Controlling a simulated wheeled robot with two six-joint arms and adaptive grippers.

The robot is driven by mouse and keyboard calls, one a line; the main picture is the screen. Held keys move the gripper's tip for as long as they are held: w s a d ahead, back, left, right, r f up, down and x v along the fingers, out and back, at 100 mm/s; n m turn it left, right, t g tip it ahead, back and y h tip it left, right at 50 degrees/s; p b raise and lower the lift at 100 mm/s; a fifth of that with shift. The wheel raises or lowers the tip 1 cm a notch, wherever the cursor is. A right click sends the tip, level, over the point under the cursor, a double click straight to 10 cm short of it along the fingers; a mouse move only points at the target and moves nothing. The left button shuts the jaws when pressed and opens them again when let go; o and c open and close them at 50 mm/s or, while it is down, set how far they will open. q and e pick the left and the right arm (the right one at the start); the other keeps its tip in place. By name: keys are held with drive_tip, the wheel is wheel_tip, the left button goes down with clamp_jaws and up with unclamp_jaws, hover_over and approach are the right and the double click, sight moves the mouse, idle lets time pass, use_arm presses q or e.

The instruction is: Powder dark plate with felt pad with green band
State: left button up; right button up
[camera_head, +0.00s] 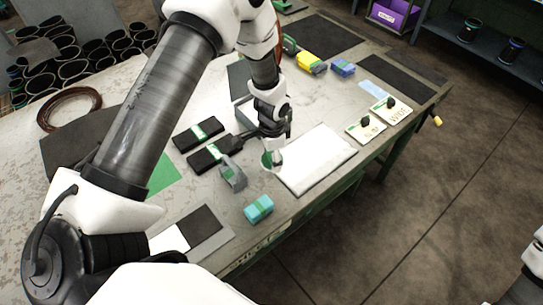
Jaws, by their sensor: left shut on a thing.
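My left gripper (271,158) points down at the near left corner of a white slab (318,160) on the bench. It is shut on a small pale thing with a green edge (266,161), mostly hidden by the fingers; I cannot tell for sure that it is the felt pad. Two dark blocks with green bands (198,133) lie to the left of the gripper, side by side. A flat dark plate (204,220) lies near the front edge, beside a white patch. My right gripper is out of view.
A grey object with a green mark (233,174) and a turquoise block (259,208) stand close by. Two labelled cards with black knobs (366,128) lie at the right. Yellow (311,63) and blue (343,68) blocks lie behind. My left arm covers much of the bench's left.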

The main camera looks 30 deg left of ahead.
use_arm(q)
wheel_tip(320, 180, up, 2)
drive_tip(key=shift+w+p, duration=0.15)
drive_tip(key=shift+p, duration=0.45)
drive_tip(key=shift+r+p, duration=1.2)
drive_tip(key=shift+r, duration=0.35)
